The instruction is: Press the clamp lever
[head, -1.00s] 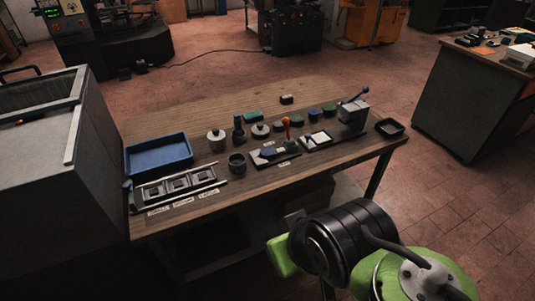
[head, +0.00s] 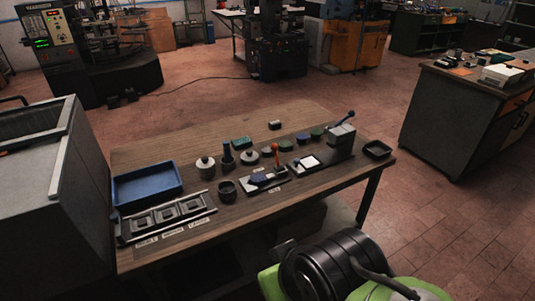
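The clamp lever (head: 276,153) stands upright with an orange-red handle, in the middle of the wooden workbench in the head view. It rises from a small dark base plate (head: 275,186) with a dark blue piece (head: 259,180) beside it. Thick green and black parts of my arm show at the bottom right, in front of the bench and well apart from the lever. My gripper's fingers are not in view.
To the lever's right is a grey press (head: 341,137) with a blue-tipped handle, then a black tray (head: 377,149). A blue tray (head: 147,186) and a rack with square slots (head: 167,217) are left. Pots and several coloured pieces stand close by.

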